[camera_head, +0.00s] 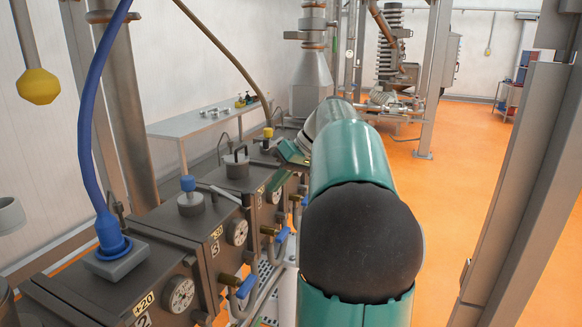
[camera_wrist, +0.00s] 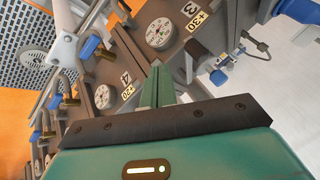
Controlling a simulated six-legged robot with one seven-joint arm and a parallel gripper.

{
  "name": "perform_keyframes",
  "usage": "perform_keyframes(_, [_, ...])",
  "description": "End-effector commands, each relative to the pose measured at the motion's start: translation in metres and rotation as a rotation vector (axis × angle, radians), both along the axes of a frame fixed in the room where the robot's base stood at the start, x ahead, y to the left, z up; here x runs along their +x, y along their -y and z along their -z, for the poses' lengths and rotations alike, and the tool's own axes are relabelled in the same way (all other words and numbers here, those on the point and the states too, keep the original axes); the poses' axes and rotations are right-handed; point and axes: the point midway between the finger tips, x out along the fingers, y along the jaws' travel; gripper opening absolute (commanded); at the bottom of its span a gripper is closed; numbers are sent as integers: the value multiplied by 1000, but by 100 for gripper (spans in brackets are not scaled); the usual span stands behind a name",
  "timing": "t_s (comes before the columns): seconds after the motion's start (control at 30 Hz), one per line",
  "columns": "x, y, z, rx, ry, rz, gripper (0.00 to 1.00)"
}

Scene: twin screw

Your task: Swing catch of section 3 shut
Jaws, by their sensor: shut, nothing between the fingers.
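Section 3 (camera_head: 217,262) is the dark metal barrel block with the "3" and "+30" labels; it also shows upside down at the upper right of the wrist view (camera_wrist: 180,45). A dark lever with a grey end (camera_head: 224,194) lies across its top at the far edge; it looks like the catch, but I cannot tell whether it is swung shut. My gripper (camera_head: 276,188) is beyond section 3, over the neighbouring block. In the wrist view its green fingers (camera_wrist: 158,72) are together and empty, pointing at the blocks near the "4" label. No contact with the catch is visible.
A blue hose (camera_head: 88,120) rises from section 2's top. Blue-handled valves (camera_head: 246,286) and gauges (camera_head: 237,232) line the blocks' right side. A blue-capped fitting (camera_head: 189,196) stands on section 3.

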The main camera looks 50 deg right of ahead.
Motion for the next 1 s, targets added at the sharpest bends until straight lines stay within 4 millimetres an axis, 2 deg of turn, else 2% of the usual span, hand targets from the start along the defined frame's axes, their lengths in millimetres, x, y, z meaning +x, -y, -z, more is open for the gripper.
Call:
perform_keyframes(0.03, [4,-6,6,1,-1,-3,0])
perform_keyframes(0.13, [7,-23,3,-1,0,-3,0])
perform_keyframes(0.3, [12,-37,4,-1,0,0,0])
perform_keyframes(0.77, [13,-41,4,0,-1,2,0])
perform_keyframes(1.0, [15,-49,3,0,-1,22,0])
